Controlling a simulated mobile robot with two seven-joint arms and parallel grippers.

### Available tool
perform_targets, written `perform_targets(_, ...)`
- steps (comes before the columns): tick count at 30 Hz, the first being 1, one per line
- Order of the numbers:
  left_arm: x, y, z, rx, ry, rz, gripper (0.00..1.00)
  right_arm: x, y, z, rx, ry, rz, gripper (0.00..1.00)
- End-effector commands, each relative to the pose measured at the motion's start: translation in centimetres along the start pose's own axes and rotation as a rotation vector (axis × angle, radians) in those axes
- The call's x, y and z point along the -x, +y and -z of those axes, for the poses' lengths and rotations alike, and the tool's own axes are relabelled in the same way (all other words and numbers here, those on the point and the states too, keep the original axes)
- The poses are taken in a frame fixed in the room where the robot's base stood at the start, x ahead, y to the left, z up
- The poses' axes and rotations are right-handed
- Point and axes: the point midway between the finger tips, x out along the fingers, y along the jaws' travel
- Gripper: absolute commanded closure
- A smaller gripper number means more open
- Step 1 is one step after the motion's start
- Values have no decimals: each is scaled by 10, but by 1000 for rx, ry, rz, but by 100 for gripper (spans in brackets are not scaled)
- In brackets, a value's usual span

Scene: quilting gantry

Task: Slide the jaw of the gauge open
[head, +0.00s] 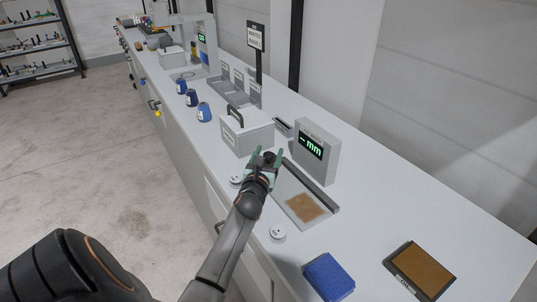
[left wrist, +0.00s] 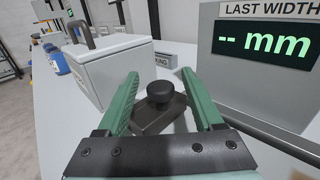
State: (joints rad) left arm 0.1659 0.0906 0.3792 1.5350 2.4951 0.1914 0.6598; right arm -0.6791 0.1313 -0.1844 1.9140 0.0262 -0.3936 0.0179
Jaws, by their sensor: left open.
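The gauge bed (head: 284,186) is a grey plate with a raised rail along its right side, on the white counter. Its jaw (left wrist: 150,118) is a dark block with a round black knob (left wrist: 159,91) on top, at the far end of the bed. My left gripper (head: 266,156) has green fingers and is open over that end. In the left wrist view the fingers stand on either side of the knob, with gaps visible; I cannot tell whether either touches. In the head view the gripper largely hides the jaw. My right gripper is not in view.
The display box (head: 316,152) reads "-- mm" to the right of the bed. A white lidded box (head: 246,138) stands close behind the gripper. A brown patch (head: 304,207) lies on the bed. A blue cloth (head: 328,277), a brown pad (head: 422,268) and a white disc (head: 278,232) are nearer.

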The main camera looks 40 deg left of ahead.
Motion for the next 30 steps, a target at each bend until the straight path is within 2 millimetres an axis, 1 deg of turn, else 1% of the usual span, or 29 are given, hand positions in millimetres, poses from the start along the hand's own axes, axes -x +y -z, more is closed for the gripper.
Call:
perform_targets(5, 0, 0, 0, 0, 0, 0, 32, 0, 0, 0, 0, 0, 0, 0)
perform_targets(23, 0, 0, 1, 0, 1, 0, 98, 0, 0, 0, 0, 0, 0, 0)
perform_targets(24, 0, 0, 1, 0, 1, 0, 100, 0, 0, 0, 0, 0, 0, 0)
perform_targets(30, 0, 0, 1, 0, 1, 0, 100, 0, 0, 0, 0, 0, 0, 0)
